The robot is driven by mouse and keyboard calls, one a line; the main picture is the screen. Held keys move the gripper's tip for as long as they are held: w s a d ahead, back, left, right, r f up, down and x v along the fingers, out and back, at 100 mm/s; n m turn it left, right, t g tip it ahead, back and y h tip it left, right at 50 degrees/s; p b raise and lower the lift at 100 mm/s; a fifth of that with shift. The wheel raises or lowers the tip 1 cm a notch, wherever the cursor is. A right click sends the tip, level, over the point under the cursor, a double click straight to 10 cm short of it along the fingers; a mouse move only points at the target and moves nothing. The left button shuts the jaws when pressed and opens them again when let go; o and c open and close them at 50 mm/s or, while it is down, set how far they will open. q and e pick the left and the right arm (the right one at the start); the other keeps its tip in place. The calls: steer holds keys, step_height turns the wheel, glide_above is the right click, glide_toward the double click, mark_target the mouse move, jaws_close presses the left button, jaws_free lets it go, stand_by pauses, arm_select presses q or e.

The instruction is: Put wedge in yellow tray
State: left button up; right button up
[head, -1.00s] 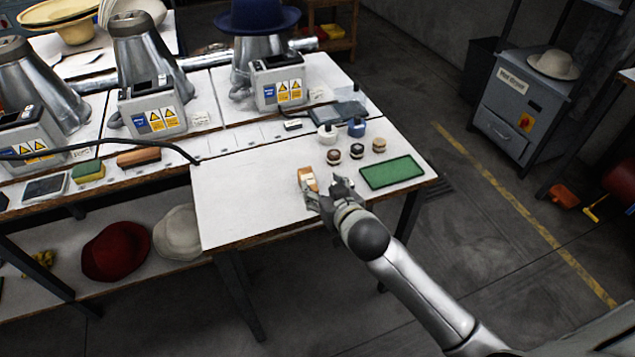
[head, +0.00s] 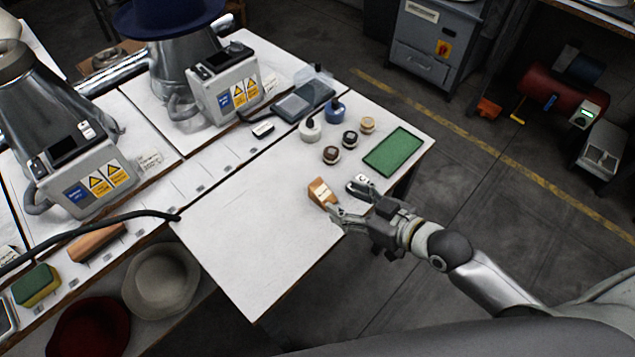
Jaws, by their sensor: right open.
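The wedge (head: 321,192) is a small orange-brown wooden block with a pale label. It sits on the white table (head: 265,235) in the head view. My right gripper (head: 342,198) is open just to the right of the wedge, near the table's front right edge. One finger is close to the wedge's lower right side; I cannot tell whether they touch. No yellow tray shows; a green tray (head: 395,152) lies at the table's right corner. My left gripper is not in view.
Round pots (head: 331,154), a white bottle (head: 310,130) and a blue bottle (head: 336,110) stand behind the wedge. A black cable (head: 95,228) reaches the table's left edge. A green-yellow sponge (head: 36,284) lies at lower left. The table's front left is clear.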

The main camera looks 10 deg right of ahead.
mark_target(319, 187)
steer(key=x, duration=0.2)
steer(key=shift+w+f, duration=0.2)
steer(key=shift+w, duration=0.2)
steer(key=shift+x, duration=0.95)
steer(key=shift+w+a, duration=0.15)
steer(key=shift+a, duration=0.15)
steer(key=p+x, duration=0.1)
steer(key=x, duration=0.3)
steer(key=shift+w+a+f, duration=0.1)
steer(key=shift+w, duration=0.15)
steer(key=shift+w+a+f, duration=0.1)
steer(key=shift+w+a, duration=0.05)
steer(key=shift+w, duration=0.05)
steer(key=shift+c, duration=1)
steer(key=c, duration=1)
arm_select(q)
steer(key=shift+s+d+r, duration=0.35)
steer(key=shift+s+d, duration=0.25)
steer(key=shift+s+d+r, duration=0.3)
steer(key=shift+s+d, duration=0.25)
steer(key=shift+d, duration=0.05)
